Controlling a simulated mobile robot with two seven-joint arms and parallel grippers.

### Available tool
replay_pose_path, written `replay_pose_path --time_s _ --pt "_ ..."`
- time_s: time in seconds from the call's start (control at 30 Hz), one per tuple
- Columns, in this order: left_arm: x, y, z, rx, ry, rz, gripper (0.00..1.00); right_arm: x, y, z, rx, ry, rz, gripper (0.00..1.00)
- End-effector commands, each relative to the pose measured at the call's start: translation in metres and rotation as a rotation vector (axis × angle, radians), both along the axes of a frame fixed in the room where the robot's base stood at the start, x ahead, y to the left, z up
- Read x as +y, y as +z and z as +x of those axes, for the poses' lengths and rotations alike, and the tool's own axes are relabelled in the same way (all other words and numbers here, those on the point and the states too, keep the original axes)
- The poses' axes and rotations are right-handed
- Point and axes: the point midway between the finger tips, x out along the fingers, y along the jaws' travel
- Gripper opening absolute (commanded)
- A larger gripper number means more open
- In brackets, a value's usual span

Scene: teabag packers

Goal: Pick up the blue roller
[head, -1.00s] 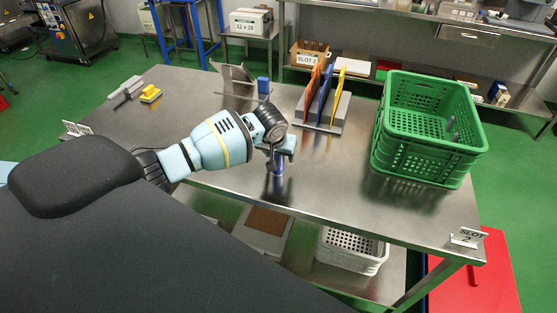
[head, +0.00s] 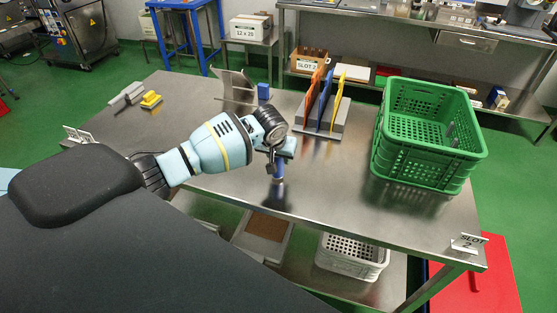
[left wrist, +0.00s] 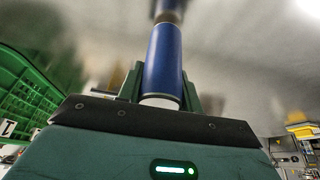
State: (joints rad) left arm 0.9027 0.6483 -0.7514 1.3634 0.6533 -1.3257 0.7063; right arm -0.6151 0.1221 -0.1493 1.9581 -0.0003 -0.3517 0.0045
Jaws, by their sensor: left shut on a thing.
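The blue roller (head: 279,169) stands upright near the table's front edge, below my left gripper (head: 279,153). In the left wrist view the blue roller (left wrist: 163,58) sits between the two fingers of my left gripper (left wrist: 160,88), which are shut on it. Its pale end shows close to the palm. The head view does not clearly show whether its lower end touches the table or hangs just above it. My right gripper is not in view.
The steel table (head: 330,190) is clear around the roller. A green crate (head: 420,165) stands at the right. A rack with orange, blue and yellow boards (head: 323,95) is behind. A blue block (head: 263,91), bent metal sheet (head: 236,86) and yellow brush (head: 151,99) lie further back.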

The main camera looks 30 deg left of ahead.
Motion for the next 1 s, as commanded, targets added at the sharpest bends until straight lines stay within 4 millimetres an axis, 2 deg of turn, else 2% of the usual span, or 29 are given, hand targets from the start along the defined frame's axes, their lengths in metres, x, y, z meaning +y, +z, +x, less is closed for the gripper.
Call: replay_pose_path --time_s 0.17,0.47,0.7,1.0 --pt "0.000 0.027 0.002 -0.009 0.000 -0.001 0.07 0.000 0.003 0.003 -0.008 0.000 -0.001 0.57" --pt "0.002 0.031 -0.056 -0.006 -0.004 0.002 0.07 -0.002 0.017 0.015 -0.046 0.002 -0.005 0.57" --pt "0.003 0.032 -0.106 -0.001 -0.004 0.002 0.07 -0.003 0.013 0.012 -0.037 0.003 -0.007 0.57" --pt "0.004 0.037 -0.149 -0.002 -0.001 0.002 0.07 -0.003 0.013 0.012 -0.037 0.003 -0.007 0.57"
